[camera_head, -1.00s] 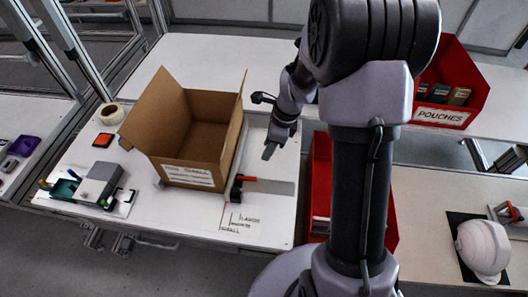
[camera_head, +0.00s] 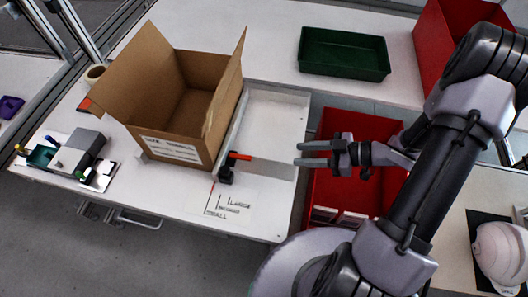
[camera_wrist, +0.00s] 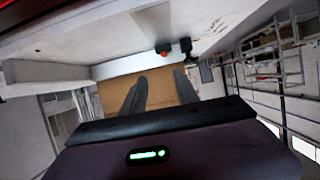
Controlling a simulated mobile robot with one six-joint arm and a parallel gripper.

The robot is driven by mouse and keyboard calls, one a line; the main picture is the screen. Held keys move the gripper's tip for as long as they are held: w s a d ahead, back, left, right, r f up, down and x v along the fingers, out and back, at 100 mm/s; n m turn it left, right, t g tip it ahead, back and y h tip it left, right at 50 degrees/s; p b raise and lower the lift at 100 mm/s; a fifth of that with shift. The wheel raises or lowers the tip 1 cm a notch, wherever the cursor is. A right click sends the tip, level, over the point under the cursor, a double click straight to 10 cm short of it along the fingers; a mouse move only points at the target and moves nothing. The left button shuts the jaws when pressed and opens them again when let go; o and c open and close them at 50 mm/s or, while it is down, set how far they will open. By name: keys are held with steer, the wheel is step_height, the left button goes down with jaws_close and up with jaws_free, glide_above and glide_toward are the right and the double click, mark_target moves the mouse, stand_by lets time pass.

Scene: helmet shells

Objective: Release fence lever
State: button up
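The fence lever is a short red handle (camera_head: 238,156) on a black clamp (camera_head: 226,174), beside the near right corner of the open cardboard box. It runs toward a flat grey fence plate (camera_head: 270,169) on the white table. In the wrist view, the red handle (camera_wrist: 163,50) is small, beyond my fingers, with a black part to its right. My gripper (camera_head: 300,155) is right of the lever, past the plate's right end, with its fingers pointing left toward it. The fingers (camera_wrist: 163,88) are apart with nothing between them. The gripper does not touch the lever.
The cardboard box (camera_head: 158,125) stands open left of the lever. A red bin (camera_head: 325,190) lies beneath my arm. A green tray (camera_head: 343,70) sits on the back table. A grey device (camera_head: 84,146) is at left and a white helmet shell (camera_head: 500,252) at right.

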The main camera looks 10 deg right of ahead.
mark_target(244, 156)
steer(key=b+x, duration=0.2)
steer(key=x, duration=0.4)
steer(key=b+x, duration=0.2)
steer(key=x, duration=0.3)
steer(key=s+b+x, duration=0.1)
steer(key=b+x, duration=0.1)
steer(key=x, duration=0.4)
steer(key=shift+w+a, duration=0.15)
steer(key=shift+a, duration=0.35)
steer(key=shift+r, duration=0.1)
jaws_close()
